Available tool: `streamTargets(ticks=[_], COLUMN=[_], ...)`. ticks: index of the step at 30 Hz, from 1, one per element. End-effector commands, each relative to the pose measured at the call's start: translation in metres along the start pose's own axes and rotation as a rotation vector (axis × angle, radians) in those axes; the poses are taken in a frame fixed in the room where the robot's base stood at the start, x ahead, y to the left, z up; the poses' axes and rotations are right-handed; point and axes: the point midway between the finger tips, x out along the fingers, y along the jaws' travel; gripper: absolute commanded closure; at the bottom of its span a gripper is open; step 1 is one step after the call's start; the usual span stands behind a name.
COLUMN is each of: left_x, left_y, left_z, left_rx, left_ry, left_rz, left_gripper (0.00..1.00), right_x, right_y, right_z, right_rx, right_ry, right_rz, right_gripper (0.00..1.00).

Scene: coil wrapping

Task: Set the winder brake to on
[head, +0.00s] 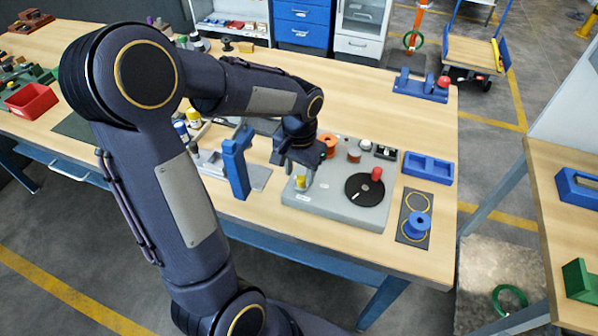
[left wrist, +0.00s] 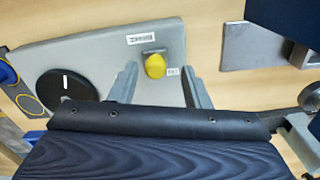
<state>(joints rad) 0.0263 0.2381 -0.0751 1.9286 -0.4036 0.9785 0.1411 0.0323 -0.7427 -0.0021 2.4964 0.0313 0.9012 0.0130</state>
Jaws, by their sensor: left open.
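The winder is a grey base plate (head: 335,212) with a black disc (head: 362,188) that bears a red knob (head: 376,174). The brake has a yellow-tipped handle (head: 300,182) near the plate's left edge. In the left wrist view the yellow tip (left wrist: 155,66) shows beside a small label (left wrist: 173,71), with a larger label (left wrist: 140,38) above it; the small lettering is hard to read. My left gripper (head: 303,176) is open over the handle. In the left wrist view its two fingers (left wrist: 160,88) stand on either side of the yellow tip, apart from it.
A blue upright stand (head: 236,165) rises just left of the winder. Orange and brown spools (head: 328,143) stand at the plate's back. A blue tray (head: 428,168) and a blue spool (head: 417,225) on a dark mat lie to the right. Table behind the winder is mostly clear.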

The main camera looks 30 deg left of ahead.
Motion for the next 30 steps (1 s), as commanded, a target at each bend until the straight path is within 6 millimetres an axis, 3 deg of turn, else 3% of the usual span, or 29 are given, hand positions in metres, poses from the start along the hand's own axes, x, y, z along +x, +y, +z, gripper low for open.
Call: streamTargets(ticks=[6,12,30], left_x=[-0.038,-0.064,-0.07], left_y=[0.0,-0.001,-0.001], left_z=[-0.001,0.0,0.001], left_rx=[-0.001,-0.001,-0.001], left_ry=[0.006,0.003,-0.001], left_rz=[0.0,-0.001,0.0], left_gripper=[0.57,0.57,0.57], right_x=[0.001,0.002,0.002], right_y=[0.001,0.001,0.001], right_z=[0.001,0.001,0.001], right_rx=[0.0,0.0,0.0], right_ry=[0.0,0.0,0.0], right_rz=[0.0,0.0,0.0], right_gripper=[0.57,0.57,0.57])
